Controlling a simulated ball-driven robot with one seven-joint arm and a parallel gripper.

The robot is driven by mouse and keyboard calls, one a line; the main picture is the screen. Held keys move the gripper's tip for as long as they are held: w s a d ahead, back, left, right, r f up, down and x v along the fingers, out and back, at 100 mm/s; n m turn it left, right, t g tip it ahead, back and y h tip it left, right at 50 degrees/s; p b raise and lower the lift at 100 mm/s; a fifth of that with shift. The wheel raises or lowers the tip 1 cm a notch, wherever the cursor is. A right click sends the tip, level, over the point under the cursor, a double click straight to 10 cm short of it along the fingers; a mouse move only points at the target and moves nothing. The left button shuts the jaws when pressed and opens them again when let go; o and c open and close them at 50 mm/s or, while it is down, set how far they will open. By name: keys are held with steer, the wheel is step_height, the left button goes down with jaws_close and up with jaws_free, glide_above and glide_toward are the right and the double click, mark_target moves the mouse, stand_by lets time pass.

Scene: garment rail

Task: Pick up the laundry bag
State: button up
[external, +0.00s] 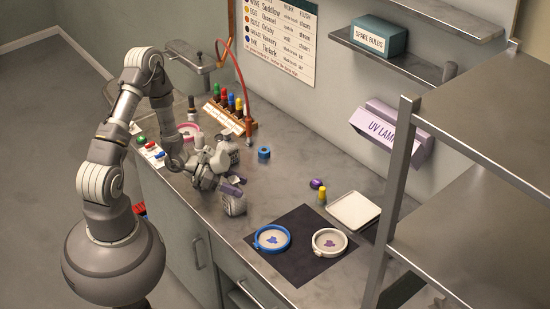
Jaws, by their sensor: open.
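I cannot make out a laundry bag anywhere in the external view. My gripper (234,190) is open, low over the grey worktop (275,185) near its front edge. Purple parts show at its fingers, and I see nothing clearly held between them. My arm hides part of the worktop behind it.
A dark mat (297,273) carries a blue ring (272,238) and a white ring (329,241). A bottle rack (226,112) is behind. Metal shelves (490,110) block the right.

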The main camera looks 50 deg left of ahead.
steer(key=shift+w+d+f, duration=0.15)
steer(key=shift+w+d, duration=0.15)
steer(key=shift+d, duration=0.1)
steer(key=shift+c, duration=0.5)
jaws_close()
